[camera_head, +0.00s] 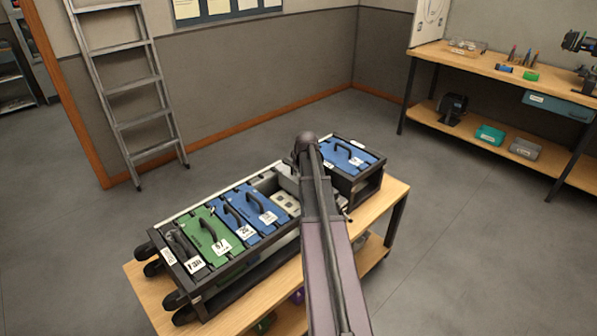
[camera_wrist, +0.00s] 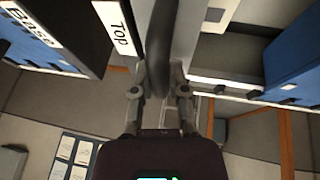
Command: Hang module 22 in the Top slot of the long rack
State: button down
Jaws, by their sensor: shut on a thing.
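The long rack (camera_head: 241,290) lies on a wooden cart and holds a dark module (camera_head: 185,250), a green module (camera_head: 205,232) and two blue modules (camera_head: 235,222) side by side. Their numbers are too small to read surely, so I cannot tell which is module 22. An open stretch (camera_head: 285,200) shows right of the blues, partly behind my arm. In the wrist view, my gripper (camera_wrist: 160,98) is shut on a dark upright handle (camera_wrist: 158,45); the body and number of what it holds are unclear. A "Top" label (camera_wrist: 113,27) is just left of the handle, with a "Base" label (camera_wrist: 30,24) farther left.
A short rack (camera_head: 345,188) with a blue module (camera_head: 348,153) stands at the cart's right end. The cart top (camera_head: 388,205) is bare at its right edge. A ladder (camera_head: 125,95) leans on the wall, and a workbench (camera_head: 480,68) stands back right.

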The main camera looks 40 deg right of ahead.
jog(key=shift+f, duration=0.25)
jog(key=c, duration=0.6)
grip_release()
jog(key=shift+o, duration=0.2)
jog(key=shift+r, duration=0.2)
